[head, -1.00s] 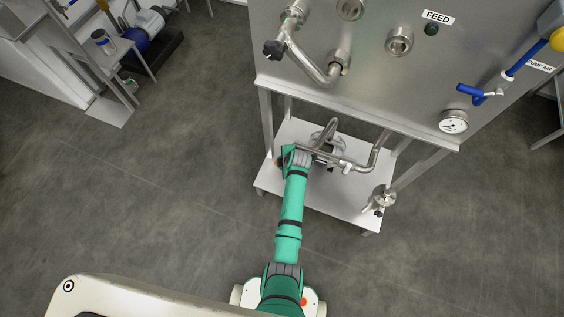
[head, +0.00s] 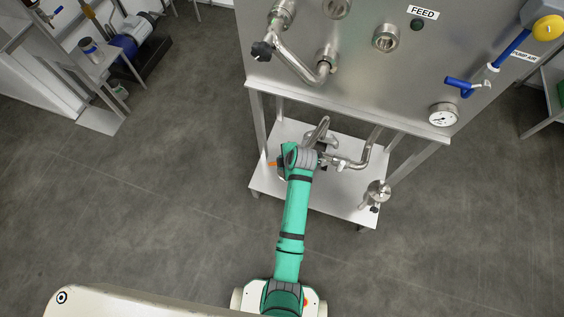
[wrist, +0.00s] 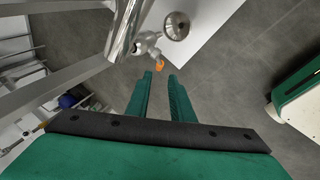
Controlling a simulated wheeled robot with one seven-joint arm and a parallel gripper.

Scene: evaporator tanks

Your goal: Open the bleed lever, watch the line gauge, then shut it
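A small pipe valve with an orange-tipped handle (wrist: 159,65) shows in the wrist view, just beyond my fingertips and apart from them. In the head view an orange bit (head: 272,164) shows left of my wrist; I cannot tell if it is the same handle. A blue lever (head: 462,86) sits by the PUMP AIR label; no label reads bleed. A round white dial gauge (head: 443,115) is on the tank's lower right; its reading is too small to tell. My gripper (wrist: 161,76) is open, with nothing between its fingers.
A steel tank (head: 350,75) stands on legs above a white lower shelf (head: 340,202). Bent steel pipes (head: 375,152) run over the shelf, close to my arm. A valve with a round flange (head: 378,190) stands at the shelf's right.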

